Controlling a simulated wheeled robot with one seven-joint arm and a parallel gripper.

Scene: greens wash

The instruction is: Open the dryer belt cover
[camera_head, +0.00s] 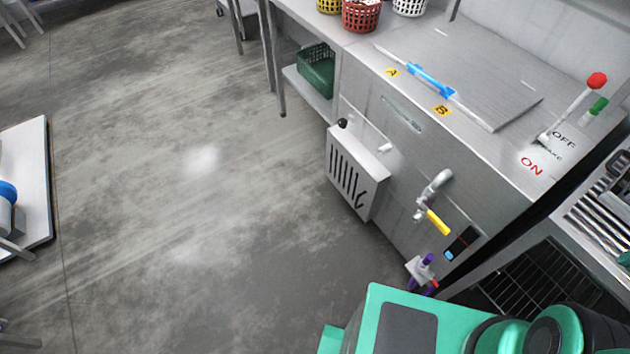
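A steel machine (400,135) stands at the right. A white slotted box cover (348,178) with a black knob (342,123) on top projects from its front. It appears closed, and its inside is hidden. On the machine's top lies a flat steel lid (495,100) with a blue handle (430,80) along its front edge, by yellow labels A and B. The lid looks flat and shut. I cannot tell for certain which of the two is the dryer belt cover. My gripper is not in view; only teal parts of my own body show at the bottom.
A red-tipped lever (596,82) stands by ON and OFF marks. A yellow-handled tap (436,220) and a purple-handled fitting (422,268) stick out from the front. Baskets (361,15) and a green crate (317,70) are left of it. The grey floor (190,180) is clear.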

